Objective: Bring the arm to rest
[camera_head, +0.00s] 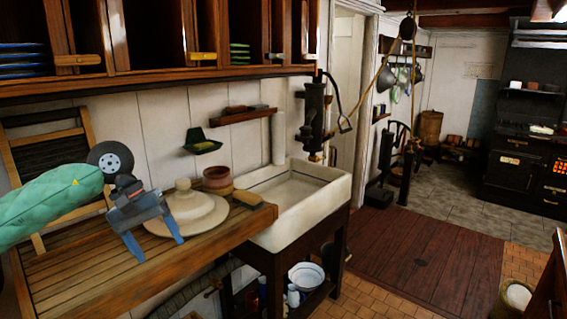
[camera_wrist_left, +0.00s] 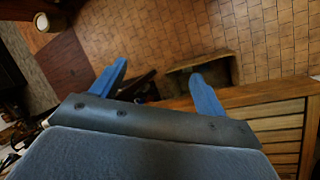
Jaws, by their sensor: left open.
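My left arm, in a green sleeve, comes in from the left in the head view. My left gripper (camera_head: 154,246) is open, with its two blue fingers spread and pointing down, over the slatted wooden counter (camera_head: 75,283). Nothing is between the fingers. In the left wrist view the left gripper (camera_wrist_left: 157,82) also shows open and empty, with the tiled floor beyond and the counter slats at the lower right. My right gripper is not in view.
A round pale lid (camera_head: 187,215) lies on the counter just behind the gripper. A brown pot (camera_head: 217,180) stands beside it. A white sink (camera_head: 307,203) is to the right, with a hand pump (camera_head: 313,118) behind it. Wooden cupboards (camera_head: 150,38) hang above. The floor (camera_head: 415,255) is mostly clear.

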